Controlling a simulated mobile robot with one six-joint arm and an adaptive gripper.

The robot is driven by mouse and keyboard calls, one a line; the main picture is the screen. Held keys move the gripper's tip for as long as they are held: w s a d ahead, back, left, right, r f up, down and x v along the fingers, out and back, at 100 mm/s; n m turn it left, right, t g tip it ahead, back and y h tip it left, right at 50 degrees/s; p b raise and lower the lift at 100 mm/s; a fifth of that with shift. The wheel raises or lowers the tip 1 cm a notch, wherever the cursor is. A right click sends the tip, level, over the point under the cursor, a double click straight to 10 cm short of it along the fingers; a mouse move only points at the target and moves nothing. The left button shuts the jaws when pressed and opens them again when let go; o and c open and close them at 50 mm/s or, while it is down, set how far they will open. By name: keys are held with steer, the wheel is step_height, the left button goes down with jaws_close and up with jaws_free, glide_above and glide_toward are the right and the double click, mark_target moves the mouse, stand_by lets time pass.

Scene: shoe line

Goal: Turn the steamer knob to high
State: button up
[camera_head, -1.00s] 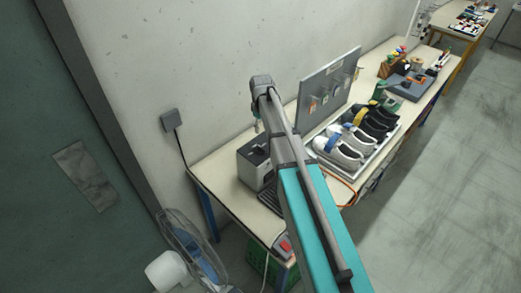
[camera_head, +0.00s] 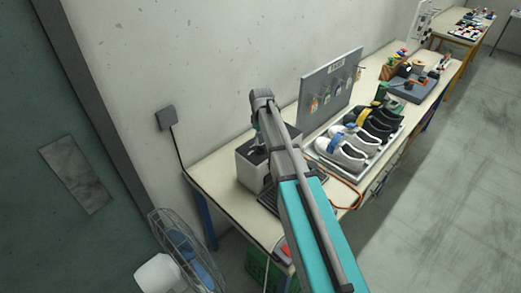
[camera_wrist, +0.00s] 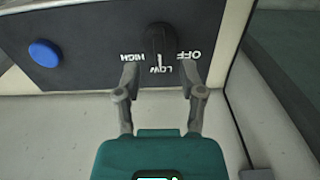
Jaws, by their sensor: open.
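The steamer (camera_head: 252,170) is a pale box at the near end of the long bench, partly hidden behind my arm. In the wrist view its dark front panel (camera_wrist: 95,30) carries a black knob (camera_wrist: 160,38) with a white mark pointing at LOW. HIGH is printed left of LOW and OFF to the right. A blue round button (camera_wrist: 45,53) is at the panel's left. My gripper (camera_wrist: 160,72) is open, its fingertips on either side just below the knob in the picture; I cannot tell whether they touch it.
A tray (camera_head: 322,158) of white and black shoes stands further along the bench, with a grey tool board (camera_head: 328,92) behind it. A fan (camera_head: 180,250) stands at the near end of the bench. Open floor lies to the right.

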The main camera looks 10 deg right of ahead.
mark_target(261, 146)
steer(key=shift+f+b, duration=1.6)
steer(key=shift+f, duration=0.3)
steer(key=shift+c, duration=0.2)
jaws_close()
steer(key=shift+a, duration=0.1)
